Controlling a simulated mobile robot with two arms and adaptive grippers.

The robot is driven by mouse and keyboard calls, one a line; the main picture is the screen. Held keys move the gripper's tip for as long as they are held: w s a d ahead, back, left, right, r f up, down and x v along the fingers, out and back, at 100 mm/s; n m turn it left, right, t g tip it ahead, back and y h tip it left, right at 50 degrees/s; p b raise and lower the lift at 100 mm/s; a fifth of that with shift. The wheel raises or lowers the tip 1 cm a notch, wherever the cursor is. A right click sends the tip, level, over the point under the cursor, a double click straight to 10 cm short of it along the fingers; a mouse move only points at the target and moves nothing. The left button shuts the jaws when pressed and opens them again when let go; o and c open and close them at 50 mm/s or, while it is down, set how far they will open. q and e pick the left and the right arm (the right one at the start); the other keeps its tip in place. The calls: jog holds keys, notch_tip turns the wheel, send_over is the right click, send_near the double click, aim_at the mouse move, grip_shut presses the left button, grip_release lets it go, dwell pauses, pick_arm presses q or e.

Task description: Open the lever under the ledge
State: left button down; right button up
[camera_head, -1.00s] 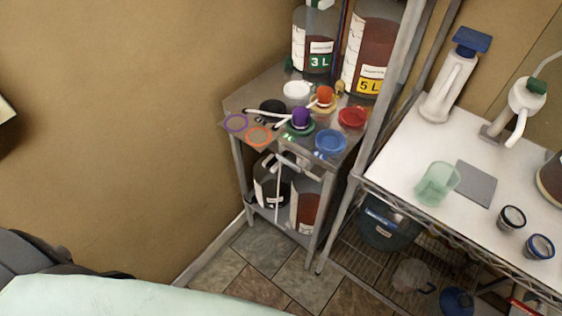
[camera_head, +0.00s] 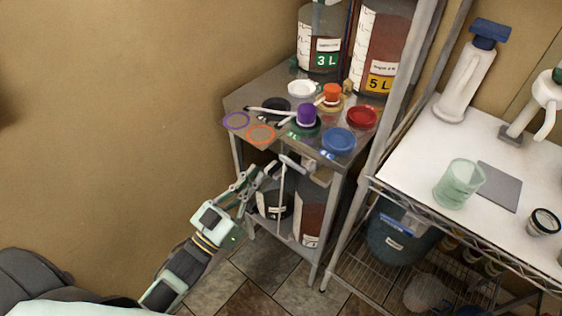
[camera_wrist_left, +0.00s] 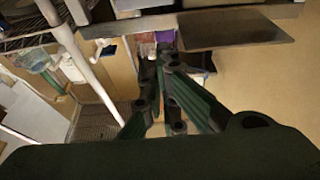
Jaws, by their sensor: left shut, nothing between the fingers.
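Under the front ledge of the metal table (camera_head: 240,100) is a light grey lever-like fitting (camera_head: 296,165). A thin pale tube (camera_head: 281,190) hangs below it. My left gripper (camera_head: 268,170) reaches up from the lower left, with its fingers shut and empty. Its tips are just left of the fitting; whether they touch it I cannot tell. In the left wrist view the shut fingers (camera_wrist_left: 165,55) point up toward the underside of a metal edge (camera_wrist_left: 150,22). A flat plate (camera_wrist_left: 235,30) juts out at right. My right gripper is not in view.
The tabletop holds coloured lids, including a red lid (camera_head: 362,117) and a blue lid (camera_head: 339,140), and large jugs at the back. Containers stand on the lower shelf (camera_head: 290,236). A wire rack (camera_head: 350,262) stands at right. The floor in front is clear.

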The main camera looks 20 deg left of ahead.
pick_arm(q)
jog(key=shift+r, duration=0.3)
jog(key=shift+d, duration=0.1)
notch_tip(320, 180, up, 3)
jog(key=p, duration=0.3)
send_over(281, 155)
jog(key=s+d, duration=0.2)
jog(key=s, duration=0.2)
jog(key=f, duration=0.2)
jog(key=shift+w+a+f+b, duration=0.15)
jog(key=shift+a+f+b, duration=0.15)
jog(key=shift+b, duration=0.05)
jog(key=shift+f, duration=0.6)
